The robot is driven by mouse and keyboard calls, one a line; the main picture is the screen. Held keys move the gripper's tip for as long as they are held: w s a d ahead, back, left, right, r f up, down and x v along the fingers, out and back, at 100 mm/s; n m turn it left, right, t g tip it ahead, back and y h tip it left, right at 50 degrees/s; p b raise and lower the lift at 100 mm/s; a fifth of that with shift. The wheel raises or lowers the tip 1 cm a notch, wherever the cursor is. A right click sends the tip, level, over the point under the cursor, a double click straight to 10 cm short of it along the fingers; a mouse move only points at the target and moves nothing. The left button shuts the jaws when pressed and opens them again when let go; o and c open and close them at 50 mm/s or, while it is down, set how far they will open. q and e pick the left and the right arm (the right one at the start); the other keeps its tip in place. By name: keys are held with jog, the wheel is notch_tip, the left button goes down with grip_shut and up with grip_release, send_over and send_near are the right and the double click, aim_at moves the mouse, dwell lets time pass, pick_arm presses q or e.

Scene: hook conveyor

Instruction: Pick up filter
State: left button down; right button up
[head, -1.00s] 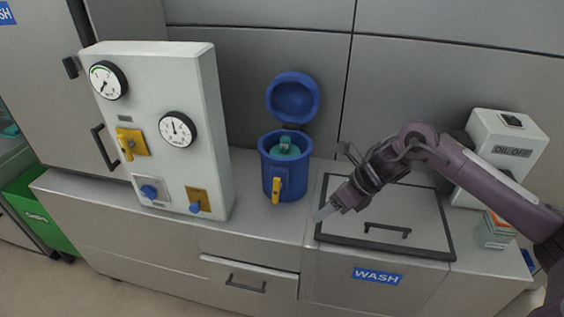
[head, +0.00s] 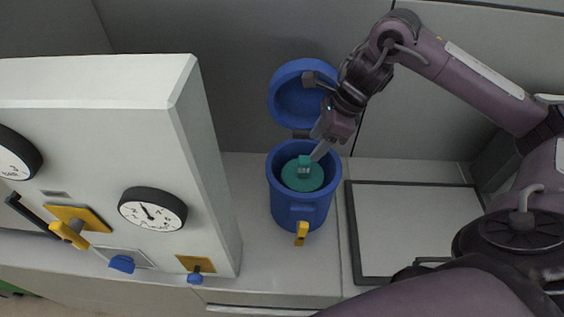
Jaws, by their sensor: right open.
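The filter (head: 303,176) is a teal disc with a small raised handle on top. It sits inside a blue round housing (head: 300,215) on the counter. The housing's blue lid (head: 299,95) is swung open at the back, and a yellow lever (head: 302,233) is on its front. My right gripper (head: 318,153) is open, just above the right rim of the housing and close to the filter's handle. I cannot tell whether a finger touches the handle. My left gripper is not in view.
A white panel (head: 190,200) with gauges, yellow valves and blue knobs stands left of the housing. A flat framed cover (head: 415,225) lies in the counter to the right. A grey wall (head: 210,110) is close behind.

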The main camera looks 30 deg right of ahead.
aim_at(305, 159)
jog(key=shift+s+a+f+b, duration=0.1)
jog(key=shift+a+f+b, duration=0.15)
jog(key=shift+f, duration=0.35)
jog(key=shift+s+a+f+b, duration=0.1)
jog(key=shift+a+f, duration=0.25)
jog(key=shift+f, duration=0.2)
jog(key=shift+p+x, duration=0.8)
jog(key=shift+x, duration=0.3)
jog(key=shift+w+x, duration=0.25)
jog(key=shift+x, duration=0.85)
jog(key=shift+f, duration=0.1)
jog(key=c, duration=0.9)
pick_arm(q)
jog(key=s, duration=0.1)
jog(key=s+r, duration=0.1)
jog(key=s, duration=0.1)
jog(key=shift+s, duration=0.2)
pick_arm(e)
grip_shut()
